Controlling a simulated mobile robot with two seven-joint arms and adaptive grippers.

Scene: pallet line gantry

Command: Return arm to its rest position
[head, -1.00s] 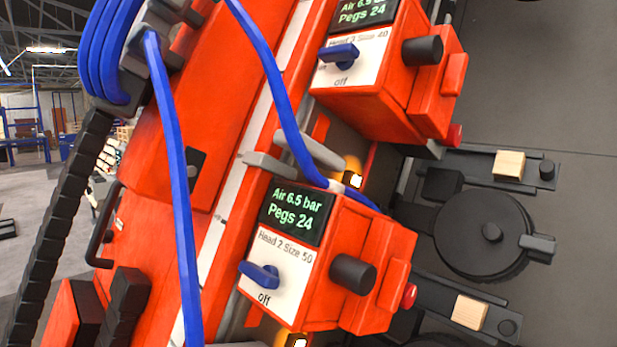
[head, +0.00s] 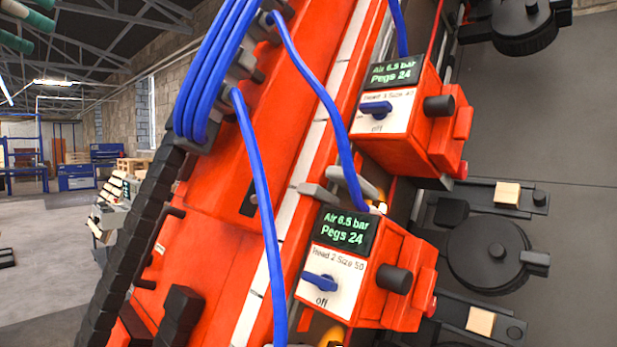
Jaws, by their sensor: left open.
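I can make out neither of my grippers nor my arms in the head view. The orange-red gantry (head: 225,170) fills the middle and leans to the right. On it, a lower head box (head: 388,295) has a green-lit display reading Air 6.5 bar, Pegs 24, and a blue knob (head: 320,283) at off. An upper head box (head: 415,138) looks alike, with its own blue knob (head: 376,108) at off.
Blue hoses (head: 262,210) hang in front of the gantry. A black cable chain (head: 140,240) runs along its left side. Black round fixtures (head: 487,253) and wooden blocks (head: 507,193) lie at right on a dark surface. Open grey floor (head: 45,255) lies at left.

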